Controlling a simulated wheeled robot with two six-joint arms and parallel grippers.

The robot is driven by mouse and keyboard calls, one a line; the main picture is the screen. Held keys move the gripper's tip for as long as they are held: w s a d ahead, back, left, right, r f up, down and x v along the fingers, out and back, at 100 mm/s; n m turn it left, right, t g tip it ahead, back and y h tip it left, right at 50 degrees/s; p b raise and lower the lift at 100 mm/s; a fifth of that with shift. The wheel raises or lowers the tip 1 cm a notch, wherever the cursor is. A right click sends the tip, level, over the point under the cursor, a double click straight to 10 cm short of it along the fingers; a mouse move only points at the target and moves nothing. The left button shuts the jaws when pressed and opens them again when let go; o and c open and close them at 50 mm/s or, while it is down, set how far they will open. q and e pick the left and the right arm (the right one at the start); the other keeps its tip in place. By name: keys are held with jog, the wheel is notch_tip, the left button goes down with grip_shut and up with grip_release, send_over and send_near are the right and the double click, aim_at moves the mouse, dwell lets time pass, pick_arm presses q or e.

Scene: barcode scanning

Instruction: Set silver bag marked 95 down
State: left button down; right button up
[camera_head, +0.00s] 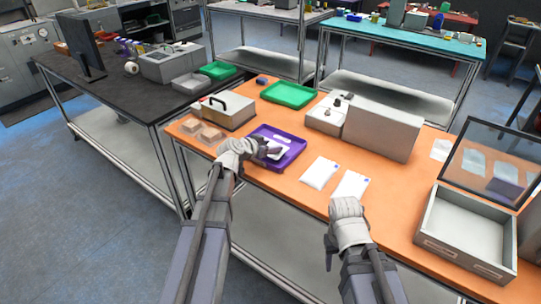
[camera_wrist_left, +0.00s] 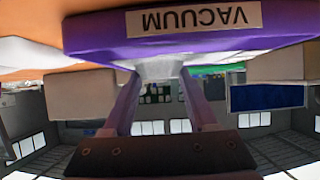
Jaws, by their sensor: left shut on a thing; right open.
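A pale bag (camera_head: 283,152) is at the purple tray (camera_head: 295,163) on the orange table. My left gripper (camera_head: 268,151) reaches over the tray and is shut on the bag. In the left wrist view the fingers close on a pale silvery piece (camera_wrist_left: 160,68) right beside the purple tray's wall, which bears an upside-down "VACUUM" label (camera_wrist_left: 193,19). I cannot read any number on the bag, nor tell whether it touches the tray floor. My right gripper (camera_head: 347,205) is open near the table's front edge, its fingertips mostly hidden.
Two white packets (camera_head: 320,172) lie right of the purple tray. A grey box machine (camera_head: 380,130) stands behind them. A grey open bin (camera_head: 465,225) is at the right. Brown boxes (camera_head: 205,132) and a handled case (camera_head: 224,110) stand left, a green tray (camera_head: 289,95) behind.

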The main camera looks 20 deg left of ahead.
pick_arm(q)
jog(key=shift+f+b, duration=0.9)
jog(key=shift+f, duration=0.45)
pick_arm(e)
jog(key=shift+f, duration=1.35)
pick_arm(q)
jog(key=shift+f, duration=0.15)
jog(key=shift+c, duration=1)
grip_release()
pick_arm(e)
jog(key=shift+f, duration=0.15)
pick_arm(q)
jog(key=shift+s+r, duration=0.2)
jog(key=shift+r, duration=0.2)
jog(key=p+v, duration=0.5)
jog(key=v, duration=0.6)
jog(key=shift+s+a+p, duration=0.15)
jog(key=shift+s+p, duration=0.1)
jog(key=shift+p, duration=0.15)
pick_arm(e)
notch_tip(320, 180, up, 6)
